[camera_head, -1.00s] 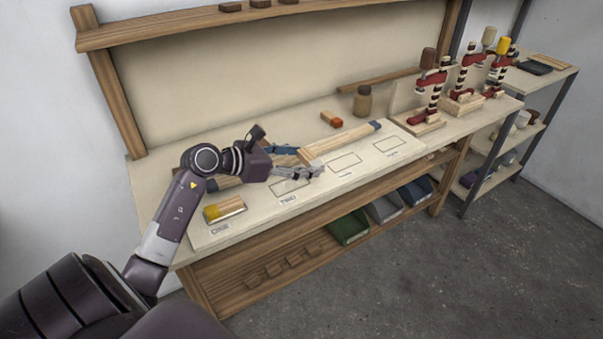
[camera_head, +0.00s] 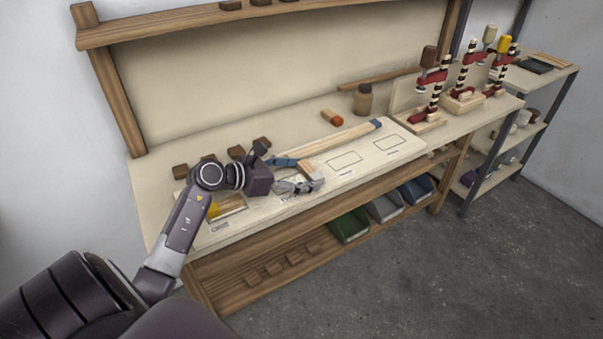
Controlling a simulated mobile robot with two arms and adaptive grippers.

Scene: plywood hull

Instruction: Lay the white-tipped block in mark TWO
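My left gripper (camera_head: 298,184) is low over mark TWO on the pale board (camera_head: 352,175), and its fingers cover most of that outline. A small pale piece (camera_head: 317,182) shows at its fingertips. It may be the white-tipped block, but it is too small and covered to be sure. I cannot tell whether the fingers are closed on it. A yellow-tipped wooden block (camera_head: 229,205) lies in mark ONE, partly behind my arm. The two outlines to the right are empty. My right gripper is out of view.
A long wooden bar with blue ends (camera_head: 340,140) lies behind the marks. Behind it are an orange-tipped block (camera_head: 332,118) and a brown jar (camera_head: 363,100). Red clamps (camera_head: 430,97) stand at the right. Several dark blocks (camera_head: 236,152) lie behind my arm.

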